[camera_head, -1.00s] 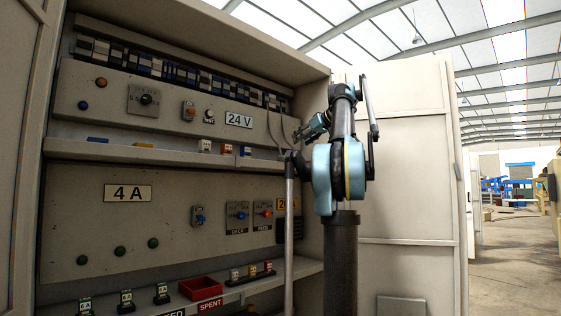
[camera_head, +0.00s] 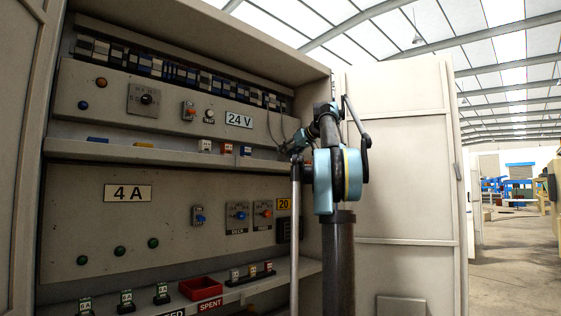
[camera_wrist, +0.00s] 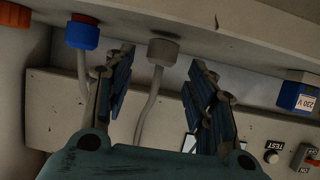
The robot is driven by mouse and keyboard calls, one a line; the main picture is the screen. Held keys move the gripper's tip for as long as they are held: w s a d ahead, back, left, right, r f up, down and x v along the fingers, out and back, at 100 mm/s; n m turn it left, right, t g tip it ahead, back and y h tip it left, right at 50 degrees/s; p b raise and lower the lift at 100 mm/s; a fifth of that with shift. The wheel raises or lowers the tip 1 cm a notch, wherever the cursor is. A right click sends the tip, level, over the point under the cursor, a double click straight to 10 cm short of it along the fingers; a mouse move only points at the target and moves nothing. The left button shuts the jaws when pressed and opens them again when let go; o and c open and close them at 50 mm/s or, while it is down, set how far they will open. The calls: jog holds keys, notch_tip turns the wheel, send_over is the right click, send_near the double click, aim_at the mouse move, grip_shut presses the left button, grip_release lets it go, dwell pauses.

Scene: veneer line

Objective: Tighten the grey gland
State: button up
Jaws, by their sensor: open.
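In the wrist view the grey gland (camera_wrist: 163,52) sits on the underside of the pale ledge as pictured, with a grey cable running from it. My gripper (camera_wrist: 161,60) is open, with one finger on each side of the gland. I cannot tell whether the fingertips are level with it, and no contact is clear. In the head view my arm reaches the right end of the cabinet, where the gland cannot be made out.
A blue 230 V block (camera_wrist: 298,96) and a TEST button (camera_wrist: 271,156) are at right. In the head view, the cabinet shelf (camera_head: 90,148) and a red tray (camera_head: 201,288) are to the left of my arm.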

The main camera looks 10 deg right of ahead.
aim_at(281, 159)
jog(key=shift+x, duration=2.55)
jog(key=shift+c, duration=0.2)
jog(key=c, duration=1)
